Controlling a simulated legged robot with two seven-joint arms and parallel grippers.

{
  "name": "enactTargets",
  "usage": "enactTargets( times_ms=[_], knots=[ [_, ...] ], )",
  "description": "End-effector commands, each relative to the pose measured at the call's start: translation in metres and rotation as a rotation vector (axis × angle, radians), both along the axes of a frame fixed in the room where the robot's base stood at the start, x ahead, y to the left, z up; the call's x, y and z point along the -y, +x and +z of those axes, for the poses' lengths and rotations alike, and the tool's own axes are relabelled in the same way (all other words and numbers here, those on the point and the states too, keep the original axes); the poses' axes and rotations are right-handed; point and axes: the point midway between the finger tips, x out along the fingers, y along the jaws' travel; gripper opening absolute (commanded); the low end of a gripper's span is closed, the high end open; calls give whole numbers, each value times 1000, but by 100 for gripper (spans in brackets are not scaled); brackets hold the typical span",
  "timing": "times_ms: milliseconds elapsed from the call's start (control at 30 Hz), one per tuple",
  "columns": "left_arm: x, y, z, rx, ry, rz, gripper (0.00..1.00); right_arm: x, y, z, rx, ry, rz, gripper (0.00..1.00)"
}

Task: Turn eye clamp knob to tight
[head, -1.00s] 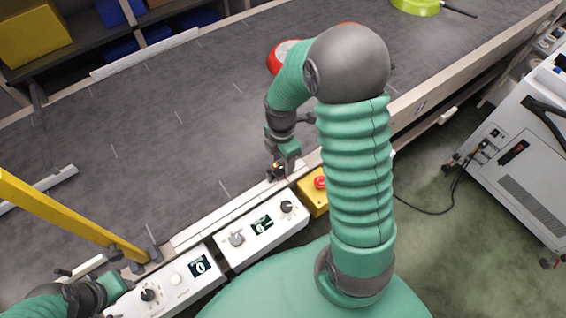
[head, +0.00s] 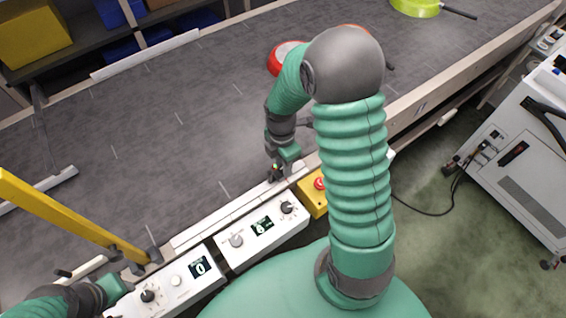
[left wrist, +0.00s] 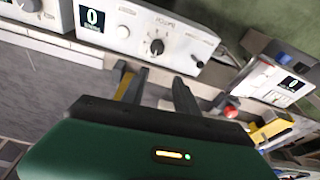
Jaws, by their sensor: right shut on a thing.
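My right gripper (head: 276,172) reaches down to the near rail of the conveyor, just behind the right control box. It is shut on a small dark part at the rail, apparently the eye clamp knob. The gripper and wrist hide most of this part, so its turn position cannot be read. My left gripper (left wrist: 157,80) is at the lower left of the head view, near the rail. In the left wrist view its two dark fingers are apart with nothing seen held between them.
Two white control boxes with knobs stand along the rail: the left one (head: 178,300) displays 0, the right one (head: 240,262) shows a digit. A red button sits on a yellow box (head: 313,200). A yellow post (head: 75,222) rises at left. A red pan (head: 281,55) and a green pan (head: 415,7) lie on the belt (head: 170,120).

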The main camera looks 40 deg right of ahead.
Motion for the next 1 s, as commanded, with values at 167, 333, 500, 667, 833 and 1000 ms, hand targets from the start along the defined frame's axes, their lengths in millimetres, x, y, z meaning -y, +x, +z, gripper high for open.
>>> enactTargets(
  times_ms=[167,333,500,667,833,1000],
  knots=[
    [0,0,4,0,0,0,36,0,1,1,2,-1,-37,0],
    [0,0,11,0,0,0,36,0,1,2,1,0,-121,0],
    [0,0,20,0,0,0,36,0,1,3,1,0,-254,0],
    [0,0,29,0,0,0,36,0,1,3,2,0,-404,0],
    [0,0,37,0,0,0,36,1,0,3,1,-1,-567,0],
    [0,0,45,0,0,0,36,1,0,2,1,0,-729,0]
  ],
)
